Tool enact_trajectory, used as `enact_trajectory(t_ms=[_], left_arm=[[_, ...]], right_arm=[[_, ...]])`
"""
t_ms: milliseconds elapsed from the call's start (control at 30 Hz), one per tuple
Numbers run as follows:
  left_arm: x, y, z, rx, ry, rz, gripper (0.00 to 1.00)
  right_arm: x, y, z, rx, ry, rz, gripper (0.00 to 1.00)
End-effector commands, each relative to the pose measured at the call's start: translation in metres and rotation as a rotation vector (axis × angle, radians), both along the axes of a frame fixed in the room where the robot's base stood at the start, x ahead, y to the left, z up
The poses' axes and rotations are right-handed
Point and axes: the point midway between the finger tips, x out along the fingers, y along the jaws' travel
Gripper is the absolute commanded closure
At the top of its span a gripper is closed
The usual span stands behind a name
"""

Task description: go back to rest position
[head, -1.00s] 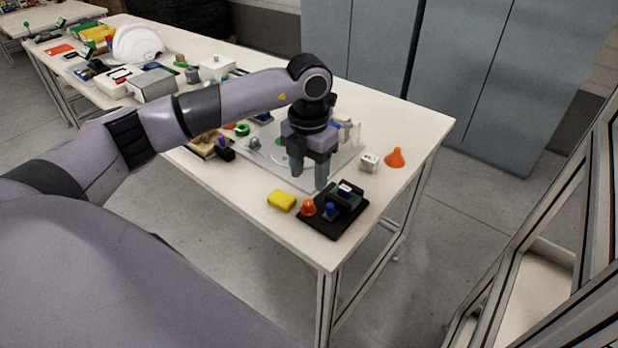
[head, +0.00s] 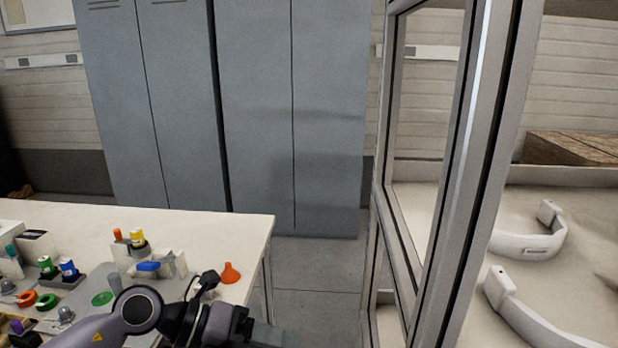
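My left arm comes in at the bottom left. Its gripper (head: 268,336) points to the right beyond the table's near right part, low in the head view. The fingers are partly cut off by the bottom edge, so their opening cannot be told. I see nothing held in the part that shows. My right gripper is not in view.
The white table (head: 215,224) at left holds several small parts and an orange cone (head: 230,272). Grey lockers (head: 290,110) stand behind. A metal frame (head: 480,170) stands right of the gripper, with white curved shells (head: 530,243) beyond it. Floor shows between table and frame.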

Motion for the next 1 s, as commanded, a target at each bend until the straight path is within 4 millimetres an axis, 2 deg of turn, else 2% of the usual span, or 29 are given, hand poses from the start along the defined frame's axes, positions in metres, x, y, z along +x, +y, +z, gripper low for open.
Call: enact_trajectory(t_ms=[33,100,233,333,400,500,633,767,867,1000], left_arm=[[-0.007,-0.016,0.013,-0.125,0.011,0.025,0.49],[-0.009,-0.030,0.036,-0.298,0.029,0.084,0.49],[-0.006,-0.036,0.075,-0.597,0.086,0.237,0.49],[0.002,-0.024,0.097,-0.799,0.148,0.391,0.49],[0.010,-0.009,0.105,-0.924,0.204,0.515,0.49],[0.021,0.020,0.106,-1.073,0.296,0.714,0.49],[0.030,0.063,0.085,-1.209,0.439,1.001,0.49],[0.026,0.105,0.044,-1.273,0.608,1.306,0.49],[0.011,0.133,0.004,-1.269,0.752,1.547,0.49],[-0.030,0.162,-0.056,-1.182,0.974,1.872,0.49]], right_arm=[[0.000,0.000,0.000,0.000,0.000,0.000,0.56],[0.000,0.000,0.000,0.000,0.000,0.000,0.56],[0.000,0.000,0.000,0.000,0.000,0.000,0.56],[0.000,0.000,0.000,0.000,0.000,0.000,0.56],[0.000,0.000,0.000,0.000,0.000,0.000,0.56],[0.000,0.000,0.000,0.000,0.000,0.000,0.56],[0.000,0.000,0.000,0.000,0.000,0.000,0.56],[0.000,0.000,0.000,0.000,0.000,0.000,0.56],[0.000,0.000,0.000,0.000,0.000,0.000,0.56],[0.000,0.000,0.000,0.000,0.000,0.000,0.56]])
